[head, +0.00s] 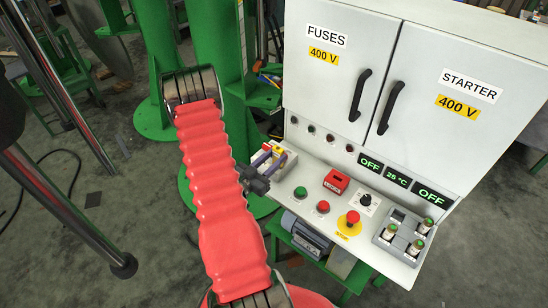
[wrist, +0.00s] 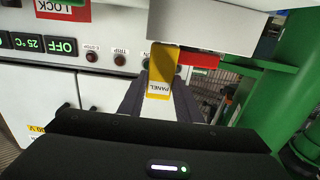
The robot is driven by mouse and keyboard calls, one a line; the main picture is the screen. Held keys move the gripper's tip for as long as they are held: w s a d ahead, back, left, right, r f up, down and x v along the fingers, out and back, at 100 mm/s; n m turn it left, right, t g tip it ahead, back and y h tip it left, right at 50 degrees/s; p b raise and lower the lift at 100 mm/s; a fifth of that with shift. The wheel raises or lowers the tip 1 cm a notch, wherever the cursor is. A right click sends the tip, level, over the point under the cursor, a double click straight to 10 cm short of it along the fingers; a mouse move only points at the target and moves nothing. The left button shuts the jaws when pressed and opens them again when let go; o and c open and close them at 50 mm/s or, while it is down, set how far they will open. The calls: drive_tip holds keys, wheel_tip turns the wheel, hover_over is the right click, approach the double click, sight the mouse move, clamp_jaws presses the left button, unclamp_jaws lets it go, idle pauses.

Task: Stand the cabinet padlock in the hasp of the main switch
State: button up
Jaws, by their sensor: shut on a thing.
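My gripper (head: 267,161) is at the left end of the cabinet's control shelf, at a light-coloured rack (head: 290,165). In the wrist view its dark fingers (wrist: 158,102) are shut on a yellow block-shaped padlock (wrist: 160,62) with a white label reading PANEL. The padlock's shackle cannot be made out, and whether its underside is clear of the rack cannot be told. A red LOCK label (wrist: 62,9) shows at the wrist view's top left. The hasp cannot be made out.
A red piece (wrist: 200,60) sits close beside the held padlock. Green and red buttons (head: 323,207), a yellow-based stop button (head: 350,222) and a socket holder with fuses (head: 395,236) occupy the shelf. Cabinet doors rise behind; a green post (wrist: 285,115) stands close by.

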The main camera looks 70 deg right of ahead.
drive_tip(key=shift+f, duration=0.3)
drive_tip(key=o, duration=1.2)
drive_tip(key=shift+o, duration=0.2)
drive_tip(key=v, duration=1.4)
drive_tip(key=shift+f, duration=0.1)
idle(0.3)
